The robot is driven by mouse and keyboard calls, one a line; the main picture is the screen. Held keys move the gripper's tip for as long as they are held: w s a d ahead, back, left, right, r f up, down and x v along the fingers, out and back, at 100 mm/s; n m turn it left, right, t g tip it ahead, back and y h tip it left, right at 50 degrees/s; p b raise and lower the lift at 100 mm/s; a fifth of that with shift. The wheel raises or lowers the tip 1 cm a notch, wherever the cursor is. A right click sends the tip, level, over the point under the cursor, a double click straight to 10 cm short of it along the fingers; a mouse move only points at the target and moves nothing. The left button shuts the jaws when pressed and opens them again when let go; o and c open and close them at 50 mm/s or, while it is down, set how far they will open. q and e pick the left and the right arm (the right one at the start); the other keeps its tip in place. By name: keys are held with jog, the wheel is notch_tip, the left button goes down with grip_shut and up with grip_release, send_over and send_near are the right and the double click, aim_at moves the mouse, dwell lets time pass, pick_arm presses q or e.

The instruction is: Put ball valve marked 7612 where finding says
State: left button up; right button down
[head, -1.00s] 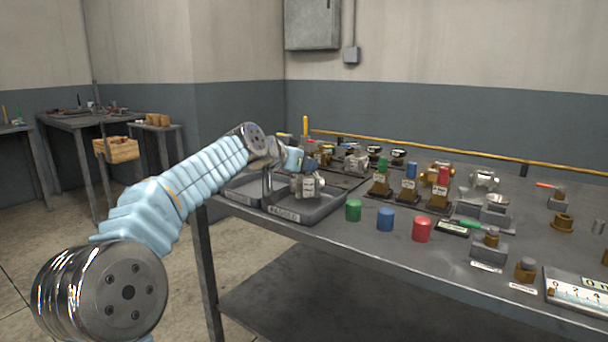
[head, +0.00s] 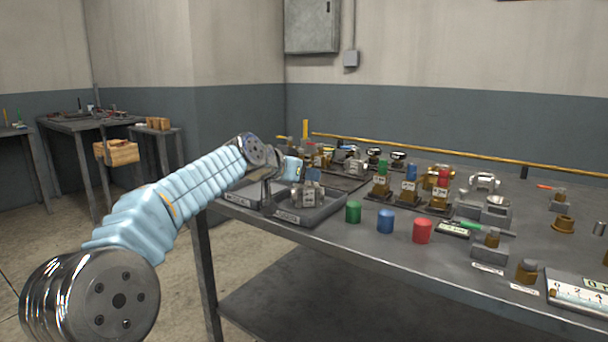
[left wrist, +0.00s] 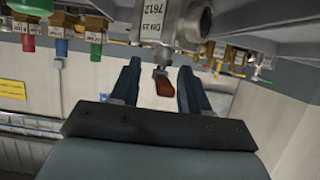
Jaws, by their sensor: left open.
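The ball valve marked 7612 (head: 306,196) stands in the right-hand grey tray (head: 330,208) at the table's left end. In the left wrist view its white label reading 7612 (left wrist: 152,18) is close, and its orange-red handle end (left wrist: 163,86) lies between my fingers. My left gripper (head: 303,173) is at the top of the valve, with blue fingers partly covering it. In the left wrist view the gripper (left wrist: 157,84) is open, one finger on each side of the handle, with visible gaps. My right gripper is not in view.
Another grey tray (head: 243,195) is to the left. Green (head: 353,212), blue (head: 385,220) and red (head: 422,230) cylinders stand near the front edge. Several tagged brass fittings stand behind them. A yellow rail (head: 430,152) runs along the back.

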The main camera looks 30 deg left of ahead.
pick_arm(q)
jog(key=b+v, duration=0.1)
jog(key=v, duration=1)
jog(key=shift+s, duration=0.25)
